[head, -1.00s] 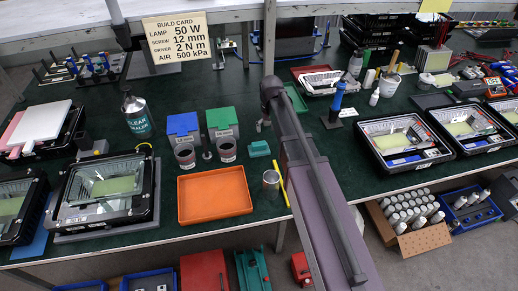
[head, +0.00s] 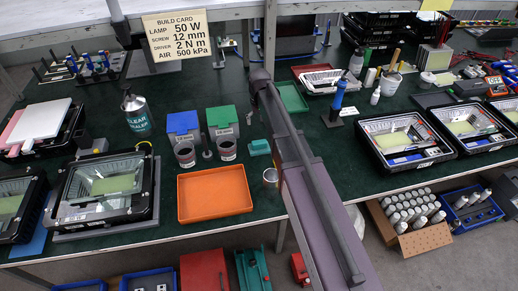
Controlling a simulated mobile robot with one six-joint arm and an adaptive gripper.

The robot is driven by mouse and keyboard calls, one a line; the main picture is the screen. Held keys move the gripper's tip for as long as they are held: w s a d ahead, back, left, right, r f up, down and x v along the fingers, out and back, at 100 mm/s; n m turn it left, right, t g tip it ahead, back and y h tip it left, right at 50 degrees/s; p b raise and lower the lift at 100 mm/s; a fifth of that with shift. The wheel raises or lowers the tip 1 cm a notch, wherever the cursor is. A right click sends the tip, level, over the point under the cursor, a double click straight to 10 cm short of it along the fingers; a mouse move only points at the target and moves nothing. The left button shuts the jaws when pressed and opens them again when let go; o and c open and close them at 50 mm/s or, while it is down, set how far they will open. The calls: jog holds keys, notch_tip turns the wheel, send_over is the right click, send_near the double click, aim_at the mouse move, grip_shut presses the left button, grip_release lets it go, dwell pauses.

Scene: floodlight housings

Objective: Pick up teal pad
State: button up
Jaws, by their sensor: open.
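The teal pad (head: 259,148) is a small teal block lying on the dark green bench top. It sits just right of the two dark cups and left of my arm. My gripper (head: 249,118) shows only as a small grey piece at the left edge of my arm, above and beyond the pad in the picture. It is apart from the pad, and nothing is seen in it. Most of the gripper is hidden behind my arm.
An orange tray (head: 214,194) lies in front of the pad. Blue (head: 183,124) and green (head: 222,120) bins with dark cups stand to its left. A metal can (head: 270,177) stands close to my arm. A green tray (head: 291,98) lies behind the arm.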

aim_at(259, 142)
jog(key=shift+f+b, duration=3.6)
jog(key=shift+f, duration=0.3)
jog(key=shift+s+f+b, duration=0.15)
jog(key=shift+f+b, duration=2.45)
jog(key=c, duration=0.8)
